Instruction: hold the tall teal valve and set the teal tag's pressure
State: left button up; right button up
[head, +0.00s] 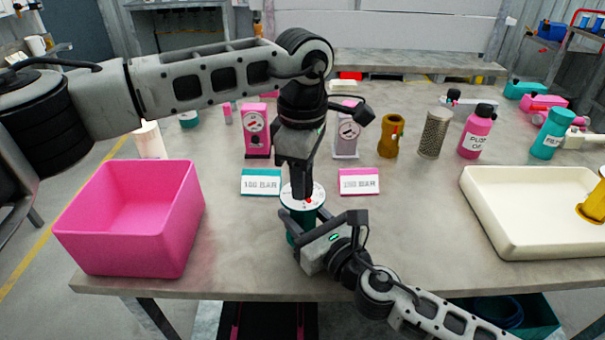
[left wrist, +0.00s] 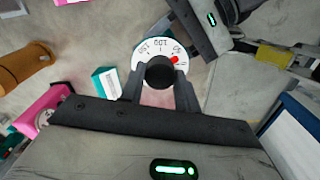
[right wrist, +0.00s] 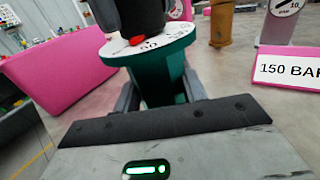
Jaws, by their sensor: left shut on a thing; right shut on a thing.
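The tall teal valve (head: 290,230) stands upright near the table's front edge. Its white dial (right wrist: 150,42) has a red pointer (left wrist: 174,59) near the 50 mark. My left gripper (head: 303,190) comes from above, shut on the black knob (left wrist: 160,72). My right gripper (head: 300,228) is shut around the valve's body, below the dial; the body shows between its fingers in the right wrist view (right wrist: 158,85). The teal tag (head: 261,182) lies behind the valve, to the left; its number is blurred. The pink tag (head: 359,182) lies to the right, reading 150 in the right wrist view.
A pink bin (head: 125,225) stands at the left and a cream tray (head: 530,246) at the right. Pink (head: 257,132) and grey (head: 346,133) gauge stands are behind the tags. A brown part (head: 390,135), a grater-like cylinder (head: 434,134) and bottles stand at the back right.

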pick_arm(q)
jog(key=n, duration=0.5)
jog(key=shift+n, duration=0.3)
jog(key=n, duration=0.5)
jog(key=shift+r+n, duration=0.1)
jog(key=shift+n, duration=0.2)
jog(key=o, duration=1)
notch_tip(320, 180, up, 12)
pick_arm(e)
jog(key=o, duration=1.3)
